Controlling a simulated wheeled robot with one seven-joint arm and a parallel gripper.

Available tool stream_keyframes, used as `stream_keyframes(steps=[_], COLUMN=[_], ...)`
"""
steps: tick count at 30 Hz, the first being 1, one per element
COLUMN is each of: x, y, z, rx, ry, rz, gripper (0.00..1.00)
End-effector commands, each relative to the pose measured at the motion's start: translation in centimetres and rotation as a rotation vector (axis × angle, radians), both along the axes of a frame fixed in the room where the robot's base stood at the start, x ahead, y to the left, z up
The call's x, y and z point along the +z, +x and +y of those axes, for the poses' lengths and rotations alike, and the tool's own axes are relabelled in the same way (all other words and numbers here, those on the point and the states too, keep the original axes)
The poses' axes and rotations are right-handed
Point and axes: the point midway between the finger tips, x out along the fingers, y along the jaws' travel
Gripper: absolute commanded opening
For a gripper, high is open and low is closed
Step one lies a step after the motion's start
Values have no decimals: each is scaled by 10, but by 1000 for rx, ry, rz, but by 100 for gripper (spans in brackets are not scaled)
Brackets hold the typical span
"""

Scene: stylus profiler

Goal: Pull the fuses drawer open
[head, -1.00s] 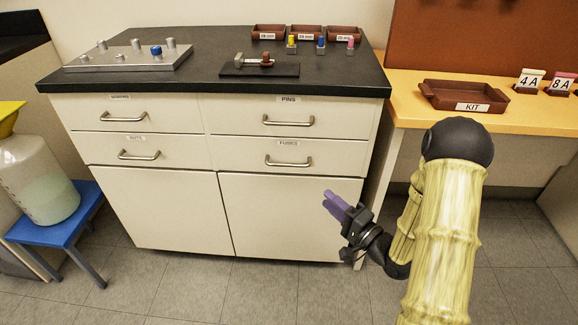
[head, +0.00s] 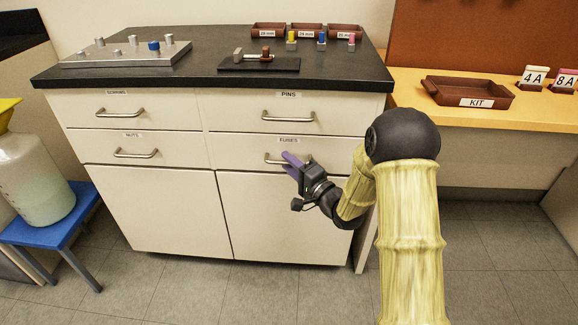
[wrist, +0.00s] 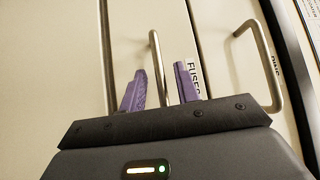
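The fuses drawer (head: 235,152) is the lower right drawer of the cabinet, labelled FUSES, and looks shut. Its metal bar handle (head: 274,158) is partly hidden behind my gripper in the head view. My gripper (head: 291,161) has purple fingers and is at the handle's right part. In the wrist view my gripper (wrist: 160,88) is open, with its fingers apart. The fuses handle (wrist: 157,65) shows between the two fingers there, apart from both of them. The FUSES label (wrist: 192,77) is partly hidden by the right finger.
The pins drawer handle (head: 288,117) is just above, and the nuts drawer handle (head: 136,154) is to the left. A black worktop (head: 200,72) overhangs the drawers. Floor in front of the cabinet (head: 200,285) is clear. A blue stool (head: 50,232) stands at left.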

Motion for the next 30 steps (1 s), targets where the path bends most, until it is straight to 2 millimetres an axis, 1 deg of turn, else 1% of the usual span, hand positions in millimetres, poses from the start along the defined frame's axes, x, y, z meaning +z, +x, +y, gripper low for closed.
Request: stream_keyframes(steps=[3,10,11,15,16,30], x=[1,2,2,2,2,2], y=[5,5,5,5,5,5], z=[4,4,4,4,4,3], rx=[-1,-1,-1,-1,-1,-2], ry=[0,-1,-1,-1,-1,0], rz=[-1,-1,-1,-1,-1,1], gripper=[32,32,30,2,0,0])
